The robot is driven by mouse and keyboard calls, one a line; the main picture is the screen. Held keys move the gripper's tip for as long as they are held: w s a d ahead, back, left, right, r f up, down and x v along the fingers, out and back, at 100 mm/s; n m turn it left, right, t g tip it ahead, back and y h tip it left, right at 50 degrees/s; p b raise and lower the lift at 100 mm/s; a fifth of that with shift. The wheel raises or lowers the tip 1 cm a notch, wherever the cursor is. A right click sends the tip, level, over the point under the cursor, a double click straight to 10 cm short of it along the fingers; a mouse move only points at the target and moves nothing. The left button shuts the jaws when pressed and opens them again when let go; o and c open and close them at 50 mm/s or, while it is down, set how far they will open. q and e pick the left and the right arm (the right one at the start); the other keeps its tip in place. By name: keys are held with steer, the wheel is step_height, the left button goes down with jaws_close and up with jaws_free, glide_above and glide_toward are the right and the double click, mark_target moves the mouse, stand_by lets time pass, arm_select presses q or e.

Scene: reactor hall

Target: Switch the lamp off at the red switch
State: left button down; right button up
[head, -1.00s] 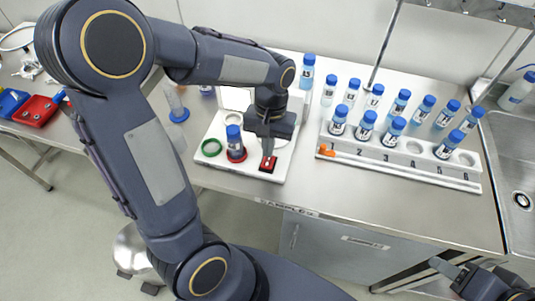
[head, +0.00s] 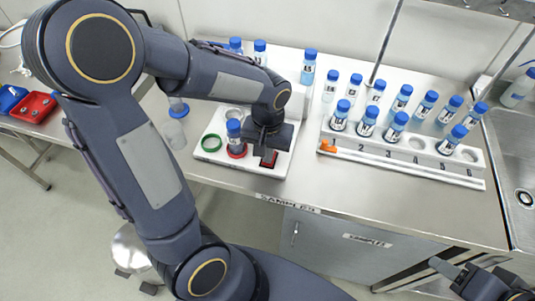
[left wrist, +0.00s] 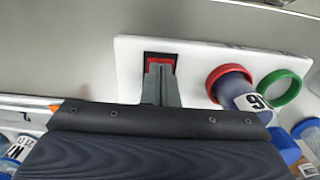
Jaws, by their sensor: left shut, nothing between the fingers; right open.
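The red switch (head: 269,164) sits in a dark frame near the front right corner of a white panel (head: 215,157). It also shows in the left wrist view (left wrist: 160,60). My left gripper (head: 266,157) is shut and empty, with its fingertips (left wrist: 160,70) over the red switch. They hide part of it, and I cannot tell whether they touch it. No lamp is clearly visible; my arm covers part of the panel. My right gripper (head: 445,267) is open and empty at the lower right, in front of the counter.
On the panel, a blue-capped vial (head: 235,138) stands in a red ring beside my left gripper, with a green ring (head: 211,143) to its left. A white numbered rack (head: 400,158) with several vials stands to the right. A sink (head: 520,150) lies far right.

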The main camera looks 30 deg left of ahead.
arm_select(q)
steer(key=shift+s+f, duration=0.1)
steer(key=shift+f, duration=0.2)
steer(key=shift+w+a+r, duration=0.15)
steer(key=shift+w+r, duration=0.05)
steer(key=shift+w, duration=0.45)
steer(key=shift+w+a+r, duration=0.1)
steer(key=shift+w+r, duration=0.05)
step_height(320, 180, up, 4)
steer(key=p, duration=0.4)
steer(key=shift+w+f, duration=0.15)
steer(key=shift+f, duration=0.05)
step_height(320, 180, up, 10)
steer(key=shift+s+r, duration=0.2)
steer(key=shift+b, duration=0.35)
